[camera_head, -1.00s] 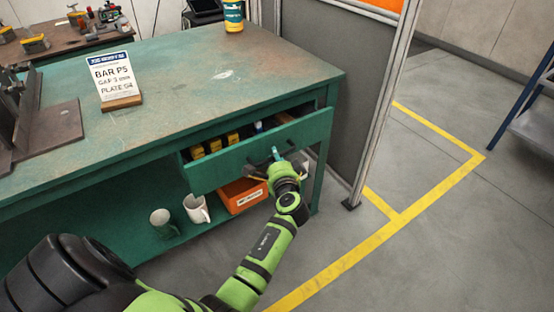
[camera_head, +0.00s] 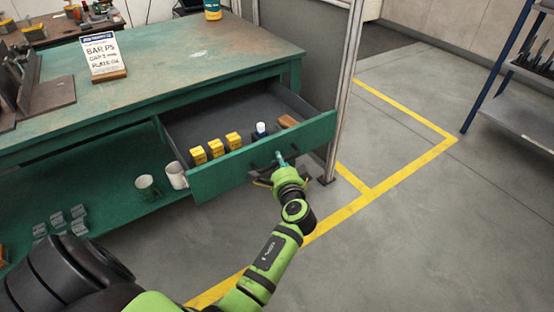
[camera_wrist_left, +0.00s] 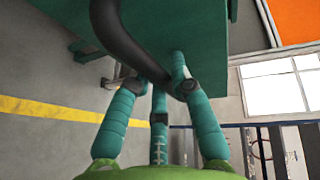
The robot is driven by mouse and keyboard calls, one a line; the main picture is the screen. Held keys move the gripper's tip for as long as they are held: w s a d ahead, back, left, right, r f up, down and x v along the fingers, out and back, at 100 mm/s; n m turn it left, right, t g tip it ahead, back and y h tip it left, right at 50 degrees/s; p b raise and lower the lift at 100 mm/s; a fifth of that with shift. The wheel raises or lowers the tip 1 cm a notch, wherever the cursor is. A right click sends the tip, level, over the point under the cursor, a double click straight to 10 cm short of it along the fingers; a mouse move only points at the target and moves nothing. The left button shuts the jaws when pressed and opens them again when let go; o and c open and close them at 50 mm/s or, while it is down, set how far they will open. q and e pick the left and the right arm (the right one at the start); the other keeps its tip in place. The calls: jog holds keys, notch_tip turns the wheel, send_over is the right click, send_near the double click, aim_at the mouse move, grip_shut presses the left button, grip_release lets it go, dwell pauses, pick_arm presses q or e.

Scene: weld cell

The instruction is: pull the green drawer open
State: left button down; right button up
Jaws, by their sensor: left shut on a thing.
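The green drawer (camera_head: 235,170) stands well out from under the green workbench. Its grey inside shows, with several yellow boxes, a small white-capped bottle and a brown block in it. My left gripper (camera_head: 281,162) is at the drawer's front, shut on its dark handle. In the left wrist view the black curved handle (camera_wrist_left: 118,38) runs between the teal fingers of the gripper (camera_wrist_left: 158,88), just in front of the green drawer front (camera_wrist_left: 195,22). The fingers partly hide the handle in the head view. My right gripper is not in view.
The workbench top (camera_head: 180,65) holds a sign (camera_head: 101,54) and a dark metal fixture (camera_head: 40,90). Two mugs (camera_head: 176,175) stand on the lower shelf. A partition post (camera_head: 347,85) is close to the drawer's right end. The floor (camera_head: 400,240) in front is clear.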

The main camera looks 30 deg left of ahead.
pick_arm(q)
jog(key=shift+d, duration=0.15)
jog(key=c, duration=1.1)
grip_release()
